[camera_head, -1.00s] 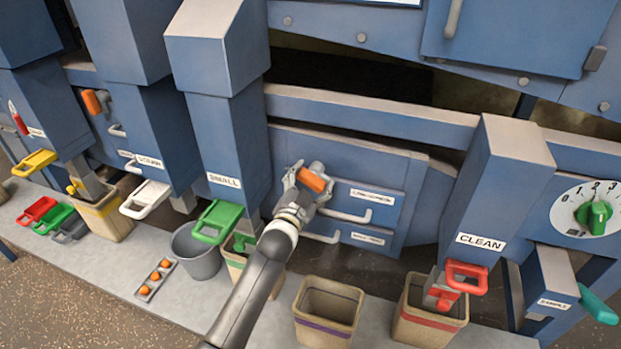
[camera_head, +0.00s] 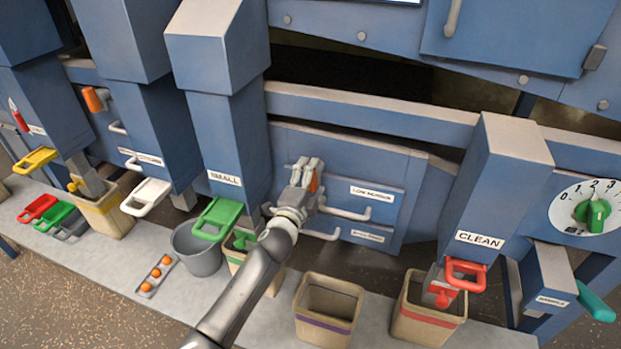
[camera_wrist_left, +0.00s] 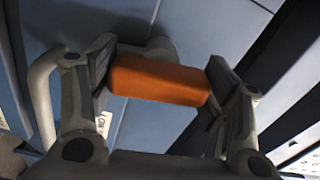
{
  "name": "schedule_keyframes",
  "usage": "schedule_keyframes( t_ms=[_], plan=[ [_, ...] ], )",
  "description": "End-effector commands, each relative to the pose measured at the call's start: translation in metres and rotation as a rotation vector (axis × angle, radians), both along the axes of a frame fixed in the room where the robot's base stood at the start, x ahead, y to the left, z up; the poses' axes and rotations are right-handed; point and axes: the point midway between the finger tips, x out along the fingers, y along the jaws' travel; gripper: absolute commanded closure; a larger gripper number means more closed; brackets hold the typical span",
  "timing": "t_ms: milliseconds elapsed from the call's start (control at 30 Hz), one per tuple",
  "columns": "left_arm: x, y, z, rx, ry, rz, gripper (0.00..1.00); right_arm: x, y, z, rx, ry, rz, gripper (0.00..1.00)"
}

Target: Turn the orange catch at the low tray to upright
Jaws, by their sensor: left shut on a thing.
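The orange catch (camera_head: 314,182) is on the blue panel, left of the low tray's label plate (camera_head: 374,193). In the head view only a narrow, roughly upright strip of it shows; the fingers hide the rest. My left gripper (camera_head: 306,175) is shut on the catch. In the left wrist view the orange block (camera_wrist_left: 160,81) lies between the two fingers (camera_wrist_left: 165,90), with one at each end. The low tray's grey handle (camera_head: 345,213) is just right of and below the gripper. My right gripper is not in view.
A second handle (camera_head: 322,236) is below. A green-handled chute gate (camera_head: 218,218) is left of my arm. A purple-striped bin (camera_head: 328,308) and a red-striped bin (camera_head: 428,325) stand on the ledge. Another orange catch (camera_head: 95,99) is at far left.

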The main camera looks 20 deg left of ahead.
Motion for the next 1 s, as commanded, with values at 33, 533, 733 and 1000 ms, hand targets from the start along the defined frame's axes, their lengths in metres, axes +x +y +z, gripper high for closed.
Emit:
schedule_keyframes(
  t_ms=[33,533,733,1000],
  plan=[
    [-0.0003,-0.0003,-0.0013,0.029,0.001,-0.001,0.53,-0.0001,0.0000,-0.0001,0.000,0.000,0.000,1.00],
    [-0.0003,-0.0005,-0.0014,0.170,-0.003,0.000,0.53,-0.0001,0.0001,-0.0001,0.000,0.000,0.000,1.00],
    [-0.0004,-0.0005,-0.0015,0.174,-0.003,0.000,0.53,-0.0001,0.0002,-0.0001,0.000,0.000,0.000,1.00],
    [-0.0004,-0.0005,-0.0017,0.174,-0.003,0.000,0.16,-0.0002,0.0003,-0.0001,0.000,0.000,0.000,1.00]
  ],
)
